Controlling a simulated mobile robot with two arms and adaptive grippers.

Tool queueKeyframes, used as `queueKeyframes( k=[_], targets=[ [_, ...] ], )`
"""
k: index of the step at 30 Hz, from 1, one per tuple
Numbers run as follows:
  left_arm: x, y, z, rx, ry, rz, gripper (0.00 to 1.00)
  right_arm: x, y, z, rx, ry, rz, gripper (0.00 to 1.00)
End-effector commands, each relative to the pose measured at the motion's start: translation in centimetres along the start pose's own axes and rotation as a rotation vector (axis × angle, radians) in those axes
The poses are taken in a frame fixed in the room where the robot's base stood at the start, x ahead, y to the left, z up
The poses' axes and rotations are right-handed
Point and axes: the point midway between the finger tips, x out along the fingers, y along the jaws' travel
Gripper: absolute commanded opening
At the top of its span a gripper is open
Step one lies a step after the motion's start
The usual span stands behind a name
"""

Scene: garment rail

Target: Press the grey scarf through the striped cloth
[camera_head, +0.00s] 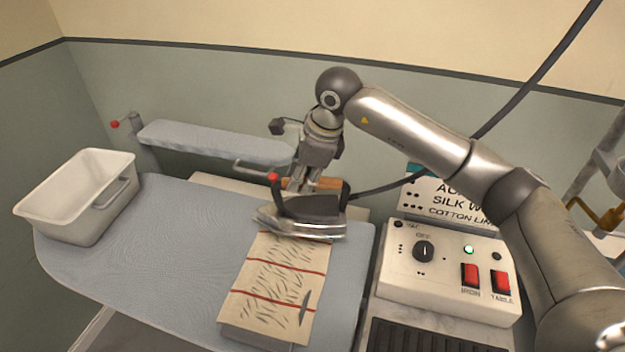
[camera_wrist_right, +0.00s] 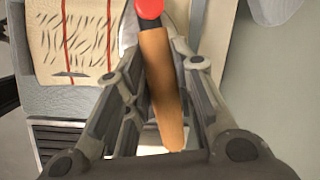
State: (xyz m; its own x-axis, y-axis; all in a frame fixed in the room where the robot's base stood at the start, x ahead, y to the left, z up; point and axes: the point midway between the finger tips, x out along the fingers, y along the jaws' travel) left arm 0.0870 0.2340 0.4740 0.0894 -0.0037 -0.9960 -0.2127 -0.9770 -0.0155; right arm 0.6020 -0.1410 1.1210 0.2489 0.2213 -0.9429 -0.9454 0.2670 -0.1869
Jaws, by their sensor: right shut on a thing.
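The striped cloth (camera_head: 282,275), cream with red stripes and dark creases, lies on the blue-grey ironing table. It also shows at the upper left of the right wrist view (camera_wrist_right: 72,40). A grey edge, apparently the grey scarf (camera_head: 262,338), shows below its near end; the rest is hidden. The iron (camera_head: 308,215), dark with a metal sole, is over the cloth's far end; I cannot tell whether it touches. My right gripper (camera_head: 310,182) is shut on its wooden handle (camera_wrist_right: 162,85). My left gripper is not in view.
A white tub (camera_head: 75,205) stands at the table's (camera_head: 170,260) left end. A narrow padded arm (camera_head: 215,142) is behind. A control box (camera_head: 450,270) with a dial and two red switches stands right. The iron's cable (camera_head: 385,187) runs right. The table is clear left of the cloth.

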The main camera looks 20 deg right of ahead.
Motion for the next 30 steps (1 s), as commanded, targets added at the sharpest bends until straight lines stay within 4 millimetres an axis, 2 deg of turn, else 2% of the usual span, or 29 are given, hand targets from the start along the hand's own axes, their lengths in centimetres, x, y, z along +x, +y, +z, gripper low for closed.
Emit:
queueKeyframes(
  k=[1,3,12,22,30],
  targets=[
    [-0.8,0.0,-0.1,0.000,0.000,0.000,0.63,-0.6,-0.7,0.8,0.049,0.007,-0.019,0.00],
    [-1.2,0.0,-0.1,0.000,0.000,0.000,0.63,-0.5,-1.3,1.2,0.124,0.028,-0.040,0.00],
    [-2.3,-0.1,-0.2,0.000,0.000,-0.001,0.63,-0.1,-3.0,2.3,0.335,0.086,-0.095,0.00],
    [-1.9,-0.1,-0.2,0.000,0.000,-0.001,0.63,0.8,-3.0,2.1,0.364,0.094,-0.101,0.00],
    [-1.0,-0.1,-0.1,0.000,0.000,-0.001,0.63,2.9,-2.6,1.5,0.362,0.095,-0.101,0.00]
  ],
)
